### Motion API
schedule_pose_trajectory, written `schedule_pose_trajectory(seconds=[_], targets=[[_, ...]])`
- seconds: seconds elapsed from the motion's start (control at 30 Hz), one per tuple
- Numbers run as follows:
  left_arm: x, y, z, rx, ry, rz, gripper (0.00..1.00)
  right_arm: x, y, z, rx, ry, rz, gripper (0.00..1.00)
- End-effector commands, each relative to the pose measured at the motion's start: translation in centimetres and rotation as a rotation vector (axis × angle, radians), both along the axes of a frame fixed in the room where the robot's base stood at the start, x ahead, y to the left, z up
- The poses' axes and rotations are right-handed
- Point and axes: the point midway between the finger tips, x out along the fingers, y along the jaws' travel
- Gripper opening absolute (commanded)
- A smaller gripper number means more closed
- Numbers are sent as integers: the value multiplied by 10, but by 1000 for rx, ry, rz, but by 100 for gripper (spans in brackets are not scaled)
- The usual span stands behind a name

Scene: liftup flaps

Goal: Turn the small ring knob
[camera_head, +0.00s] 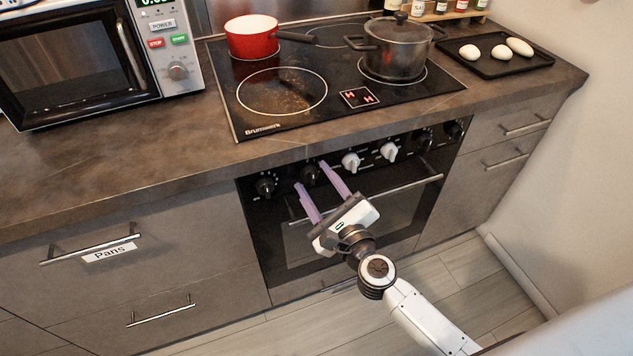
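The oven's control panel carries a row of knobs. From the left these are a black knob (265,186), a second black knob (310,174), a white knob (351,161), another white knob (389,151) and two more black knobs (424,140) at the right. I cannot tell which one is the small ring knob. My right gripper (312,177) is open, its two purple fingers pointing at the panel. The fingertips lie on either side of the second black knob in the picture; I cannot tell whether they touch it. My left gripper is not in view.
The oven door handle (410,186) runs below the knobs. Above are the cooktop (330,112) with a red pan (252,38) and a grey pot (397,50). A microwave (75,62) stands at left, and a black tray (490,64) holding white egg-shaped items at right.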

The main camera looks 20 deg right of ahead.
Motion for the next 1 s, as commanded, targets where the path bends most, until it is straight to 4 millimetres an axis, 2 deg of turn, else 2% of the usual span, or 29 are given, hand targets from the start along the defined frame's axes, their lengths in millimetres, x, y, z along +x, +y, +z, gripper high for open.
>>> schedule_pose_trajectory(seconds=[0.17,0.27,0.7,0.83,1.0], targets=[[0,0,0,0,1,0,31,-1,0,0,1,0,-1,47],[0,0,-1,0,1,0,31,-8,-1,0,2,1,-1,47],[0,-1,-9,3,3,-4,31,-86,-8,0,0,2,0,47],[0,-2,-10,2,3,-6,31,-98,-9,2,0,0,0,47],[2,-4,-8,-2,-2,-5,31,-103,-10,4,1,0,0,47]])
